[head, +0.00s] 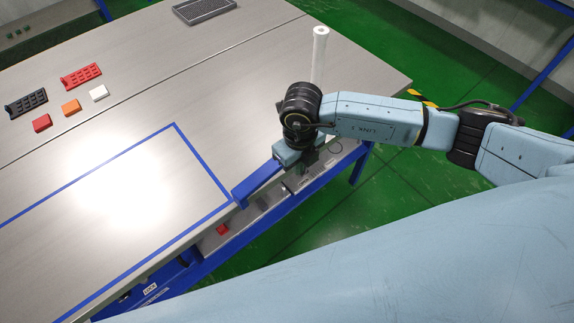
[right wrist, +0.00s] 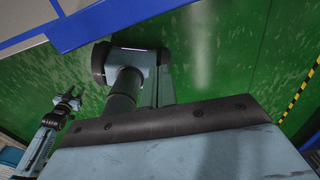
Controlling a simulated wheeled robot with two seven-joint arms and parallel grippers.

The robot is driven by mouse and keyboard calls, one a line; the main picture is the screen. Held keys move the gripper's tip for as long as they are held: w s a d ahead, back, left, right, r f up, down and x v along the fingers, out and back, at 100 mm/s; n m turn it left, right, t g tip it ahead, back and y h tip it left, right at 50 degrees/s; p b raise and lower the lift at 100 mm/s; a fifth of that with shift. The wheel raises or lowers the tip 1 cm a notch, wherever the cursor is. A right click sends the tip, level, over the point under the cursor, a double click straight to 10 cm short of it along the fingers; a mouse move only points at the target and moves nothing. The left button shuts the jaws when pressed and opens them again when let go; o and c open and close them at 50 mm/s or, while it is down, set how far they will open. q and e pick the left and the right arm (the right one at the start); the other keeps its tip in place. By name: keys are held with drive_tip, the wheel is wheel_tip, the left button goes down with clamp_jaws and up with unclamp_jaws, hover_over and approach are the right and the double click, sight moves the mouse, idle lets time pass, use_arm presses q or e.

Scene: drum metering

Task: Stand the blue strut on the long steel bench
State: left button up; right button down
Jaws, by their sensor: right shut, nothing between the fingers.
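The blue strut (head: 257,181) appears as a bar lying on its side along the front edge of the long steel bench (head: 215,75). Its right end is beside my right wrist. My right gripper (head: 309,157) is at the bench edge, mostly hidden below the wrist; it is shut and empty. In the right wrist view a blue bar (right wrist: 120,17) crosses the top left; I cannot tell if it is the strut or bench frame. My left gripper (right wrist: 68,99) shows small at the left of that view, its finger gap unclear.
A white upright post (head: 319,55) stands behind my right wrist. A blue-taped outline (head: 90,177) marks the bench top. Red (head: 81,75) and black (head: 26,103) racks, small blocks (head: 71,107) and a grey tray (head: 204,10) lie farther back. The bench middle is clear.

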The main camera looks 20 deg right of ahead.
use_arm(q)
drive_tip(key=shift+a+r, duration=0.1)
drive_tip(key=shift+r, duration=0.15)
use_arm(e)
drive_tip(key=w+a+f, duration=0.1)
drive_tip(key=w+f, duration=0.2)
drive_tip(key=f, duration=0.3)
drive_tip(key=shift+w+a+f, duration=0.15)
drive_tip(key=shift+w+a, duration=0.1)
drive_tip(key=shift+w, duration=0.1)
